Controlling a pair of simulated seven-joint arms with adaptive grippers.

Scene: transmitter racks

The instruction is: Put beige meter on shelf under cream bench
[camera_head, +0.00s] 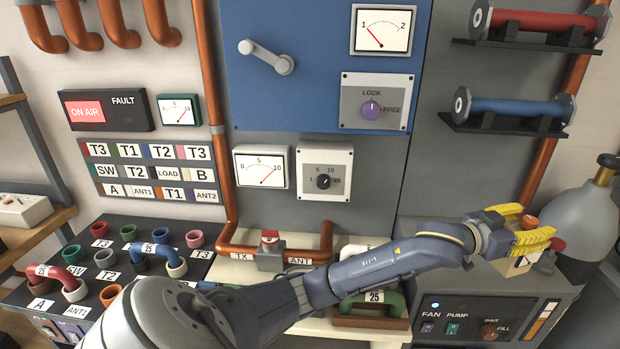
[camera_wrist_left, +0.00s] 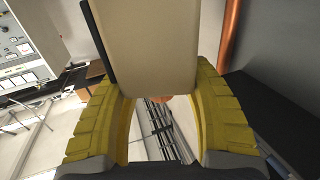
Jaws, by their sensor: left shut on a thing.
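My left gripper (camera_head: 527,231), with yellow fingers, is shut on a beige box-shaped thing, the beige meter (camera_wrist_left: 145,45). In the left wrist view the meter sits between the two fingers, its back or side towards me, with a dark edge on its left. In the head view only a small pale part of it (camera_head: 515,266) shows below the fingers, above the grey cabinet at the right. The cream bench (camera_head: 240,272) is at the lower middle, partly hidden by my left arm. The shelf under it cannot be made out. My right gripper is not in view.
The grey FAN/PUMP cabinet (camera_head: 470,308) and a grey cylinder (camera_head: 580,215) stand close to the gripper. A copper TX/ANT pipe (camera_head: 327,245) and green pipe piece (camera_head: 388,303) are on the bench. A black socket box (camera_head: 118,250) stands left. Wooden shelves (camera_head: 45,235) are far left.

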